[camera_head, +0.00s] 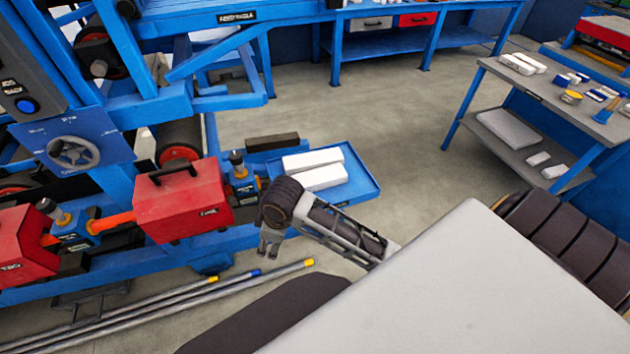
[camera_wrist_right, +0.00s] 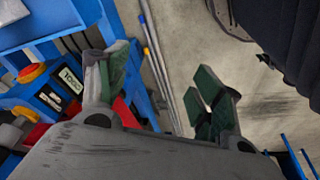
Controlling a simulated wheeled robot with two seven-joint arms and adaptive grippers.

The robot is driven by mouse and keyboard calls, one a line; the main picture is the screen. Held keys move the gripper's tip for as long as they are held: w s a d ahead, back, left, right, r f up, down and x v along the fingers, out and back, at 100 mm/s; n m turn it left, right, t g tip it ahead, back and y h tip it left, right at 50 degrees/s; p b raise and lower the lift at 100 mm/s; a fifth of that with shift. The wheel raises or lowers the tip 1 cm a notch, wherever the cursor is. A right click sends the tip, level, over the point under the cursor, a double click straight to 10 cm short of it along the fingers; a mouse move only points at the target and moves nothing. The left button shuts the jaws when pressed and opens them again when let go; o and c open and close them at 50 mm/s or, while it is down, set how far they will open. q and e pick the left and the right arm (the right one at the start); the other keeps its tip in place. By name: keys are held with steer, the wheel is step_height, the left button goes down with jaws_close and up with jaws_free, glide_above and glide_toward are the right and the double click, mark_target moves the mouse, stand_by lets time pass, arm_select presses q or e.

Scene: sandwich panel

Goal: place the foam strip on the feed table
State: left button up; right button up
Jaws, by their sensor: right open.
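I cannot tell which strip is the task's one. My right gripper (camera_head: 269,248) points down just in front of the tray's near left corner, apart from the strips. In the right wrist view its green-padded fingers (camera_wrist_right: 160,95) stand wide apart with nothing between them. My left gripper is not in view.
A red box (camera_head: 180,200) with a handle stands on the blue machine, left of the tray. Long metal rods (camera_head: 215,293) lie low in front of it. A grey side table (camera_head: 555,85) at right holds white blocks (camera_head: 521,63) and small items. The floor between is clear.

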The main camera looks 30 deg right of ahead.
steer(key=w+d+r+n+g+h, duration=0.1)
steer(key=w+d+r+n+h, duration=0.2)
steer(key=w+d+r, duration=0.2)
steer(key=w+d+r+n+g+h, duration=0.2)
steer(key=w+d+r, duration=0.3)
steer(key=w+d, duration=0.4)
steer(key=d+h, duration=0.1)
steer(key=d, duration=0.3)
steer(key=shift+w+d+r+n+g, duration=0.2)
steer(key=shift+w+d+n+g, duration=0.1)
steer(key=shift+w+n, duration=0.1)
glide_above(316, 177)
steer(key=a, duration=0.2)
steer(key=f, duration=0.7)
steer(key=shift+w+f, duration=0.15)
steer(key=shift+w, duration=0.1)
steer(key=shift+d+f, duration=0.1)
steer(key=shift+f, duration=0.25)
